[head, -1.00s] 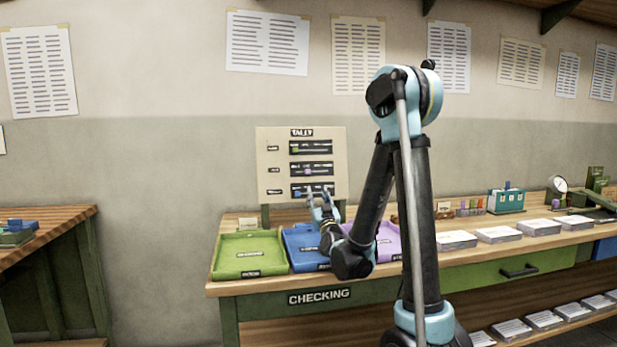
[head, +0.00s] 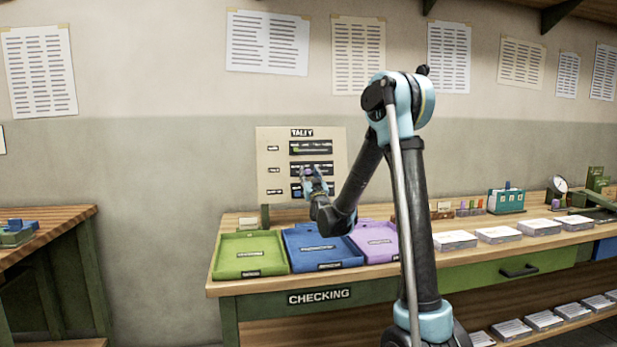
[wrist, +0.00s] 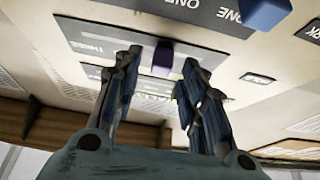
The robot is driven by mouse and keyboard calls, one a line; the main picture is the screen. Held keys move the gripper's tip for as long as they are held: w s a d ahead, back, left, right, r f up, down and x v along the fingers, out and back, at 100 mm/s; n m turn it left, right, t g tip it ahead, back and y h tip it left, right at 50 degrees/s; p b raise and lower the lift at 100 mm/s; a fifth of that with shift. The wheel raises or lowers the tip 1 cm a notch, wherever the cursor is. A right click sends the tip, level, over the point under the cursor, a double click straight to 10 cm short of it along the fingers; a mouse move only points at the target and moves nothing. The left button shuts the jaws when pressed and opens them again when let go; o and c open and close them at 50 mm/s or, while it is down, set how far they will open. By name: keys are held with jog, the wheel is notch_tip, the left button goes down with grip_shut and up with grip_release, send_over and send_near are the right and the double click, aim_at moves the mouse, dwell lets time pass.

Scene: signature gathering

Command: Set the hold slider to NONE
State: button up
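The TALLY board (head: 272,165) stands upright behind the trays and carries three slider rows. The green slider (head: 296,150) is in the top row. The purple slider (wrist: 163,55) is in the middle row, and the blue slider (head: 296,192) is in the bottom row; the blue knob also shows in the wrist view (wrist: 262,12). My gripper (head: 307,172) is at the board's front. In the wrist view my gripper (wrist: 162,62) is open, its fingers either side of the purple knob; contact cannot be told.
A green tray (head: 226,271), a blue tray (head: 296,263) and a purple tray (head: 375,258) sit on the CHECKING table (head: 270,290) below the board. Paper stacks (head: 497,234) and a teal card holder (head: 506,201) stand to the right.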

jog(key=shift+w+a+r, duration=0.15)
jog(key=shift+w+r, duration=0.1)
jog(key=shift+w, duration=0.25)
grip_shut()
